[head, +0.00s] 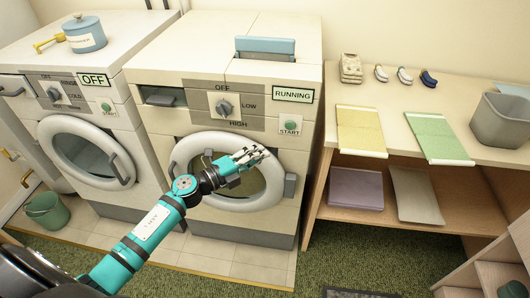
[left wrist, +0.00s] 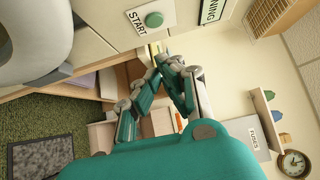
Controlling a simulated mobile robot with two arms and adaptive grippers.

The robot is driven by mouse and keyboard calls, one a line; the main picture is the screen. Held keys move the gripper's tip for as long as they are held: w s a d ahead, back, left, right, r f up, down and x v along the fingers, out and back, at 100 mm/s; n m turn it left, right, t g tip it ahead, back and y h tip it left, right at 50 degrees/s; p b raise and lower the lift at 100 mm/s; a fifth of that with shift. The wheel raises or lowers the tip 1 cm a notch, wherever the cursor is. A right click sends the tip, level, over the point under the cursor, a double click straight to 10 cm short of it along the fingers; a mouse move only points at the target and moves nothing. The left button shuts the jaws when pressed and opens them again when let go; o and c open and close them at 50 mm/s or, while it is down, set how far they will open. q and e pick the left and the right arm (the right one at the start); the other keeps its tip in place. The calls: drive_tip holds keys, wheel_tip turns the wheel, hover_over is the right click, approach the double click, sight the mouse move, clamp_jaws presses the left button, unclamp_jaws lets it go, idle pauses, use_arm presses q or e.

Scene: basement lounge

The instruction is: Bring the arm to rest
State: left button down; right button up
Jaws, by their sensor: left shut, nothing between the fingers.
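My left gripper (head: 251,156) reaches in from the lower left in the head view, on a teal arm. It is shut and empty. It hangs in front of the round door (head: 228,172) of the right-hand machine, whose sign reads RUNNING. In the left wrist view the shut fingers (left wrist: 168,62) show below the green START button (left wrist: 154,19). I cannot tell from these frames whether the fingers touch the machine. My right gripper is in neither view.
A second machine (head: 78,119) marked OFF stands at the left, with a blue canister (head: 85,36) on top. A wooden shelf unit (head: 455,94) with folded cloths and a grey bin (head: 500,120) stands at the right. Green carpet (head: 370,262) lies open in front of the shelf.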

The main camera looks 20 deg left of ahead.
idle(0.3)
use_arm(q)
drive_tip(key=s+a+f+n+y, duration=0.1)
drive_tip(key=a+f+n+y, duration=0.15)
drive_tip(key=f, duration=0.35)
drive_tip(key=s+a+f+n+g+y, duration=0.1)
drive_tip(key=s+f+n, duration=0.1)
drive_tip(key=f+n, duration=0.35)
drive_tip(key=s+a+f+n+y, duration=0.1)
drive_tip(key=f+y, duration=0.1)
drive_tip(key=f, duration=0.6)
drive_tip(key=s+a+f+n+g+y, duration=0.1)
drive_tip(key=s+f+n+g+y, duration=0.15)
drive_tip(key=s+f, duration=0.4)
drive_tip(key=s+f+n+g+y, duration=0.1)
drive_tip(key=s+f+n, duration=0.3)
drive_tip(key=f, duration=0.5)
drive_tip(key=s+d+f+n+g, duration=0.2)
drive_tip(key=s+f, duration=0.4)
drive_tip(key=s, duration=0.5)
drive_tip(key=s+d+f+n+g, duration=0.2)
drive_tip(key=s+f+g, duration=0.2)
drive_tip(key=s, duration=0.8)
drive_tip(key=s+d+f+n+g, duration=0.2)
drive_tip(key=s+f, duration=0.5)
drive_tip(key=s, duration=0.5)
drive_tip(key=shift+f+g+y, duration=0.3)
drive_tip(key=shift+f+g, duration=0.05)
drive_tip(key=shift+g, duration=0.5)
